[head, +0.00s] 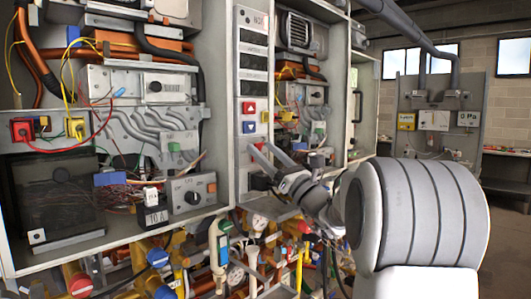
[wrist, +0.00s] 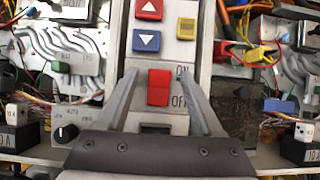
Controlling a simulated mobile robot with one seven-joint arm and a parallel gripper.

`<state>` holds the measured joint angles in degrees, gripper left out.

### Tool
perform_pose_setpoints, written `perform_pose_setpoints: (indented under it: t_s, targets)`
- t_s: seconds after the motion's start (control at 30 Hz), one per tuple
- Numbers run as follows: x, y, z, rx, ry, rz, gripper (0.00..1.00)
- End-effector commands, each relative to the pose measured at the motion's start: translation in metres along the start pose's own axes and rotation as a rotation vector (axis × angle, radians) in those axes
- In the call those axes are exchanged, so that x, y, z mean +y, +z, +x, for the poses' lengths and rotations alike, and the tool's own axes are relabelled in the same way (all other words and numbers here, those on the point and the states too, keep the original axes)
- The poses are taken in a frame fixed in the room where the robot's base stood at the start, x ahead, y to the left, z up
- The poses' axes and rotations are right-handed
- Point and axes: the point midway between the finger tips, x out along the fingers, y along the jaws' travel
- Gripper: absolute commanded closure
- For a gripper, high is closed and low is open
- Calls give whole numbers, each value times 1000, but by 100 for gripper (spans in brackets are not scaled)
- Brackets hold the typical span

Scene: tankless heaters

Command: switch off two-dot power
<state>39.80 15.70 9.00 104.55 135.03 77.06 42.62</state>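A red rocker switch (wrist: 158,87) sits on the light grey control column (wrist: 185,55), with ON printed at its upper right and OFF at its lower right. Which way it is tipped I cannot tell. My gripper (wrist: 160,76) is open, with one finger on each side of the switch and nothing between them but the panel and switch. In the head view my gripper (head: 263,149) reaches the lower part of the column (head: 240,165); the switch is not clear there. I cannot make out a two-dot mark on the column.
Above the switch are a red up button (wrist: 149,9), a blue down button (wrist: 146,39) and a yellow button (wrist: 187,28). Open cabinets with wires and pipes flank the column. A black knob (head: 192,198) is at left. Small white cubes (wrist: 303,131) stand on blocks.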

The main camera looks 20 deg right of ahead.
Motion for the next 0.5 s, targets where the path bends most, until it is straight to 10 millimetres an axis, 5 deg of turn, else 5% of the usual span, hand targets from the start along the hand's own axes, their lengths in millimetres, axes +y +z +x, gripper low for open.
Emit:
perform_pose_setpoints:
  t_s: [0.27, 0.5]
  targets:
    - [0, 0, -7, 1, -1, 0, 32]
    - [-1, -1, -52, 2, -4, -1, 32]
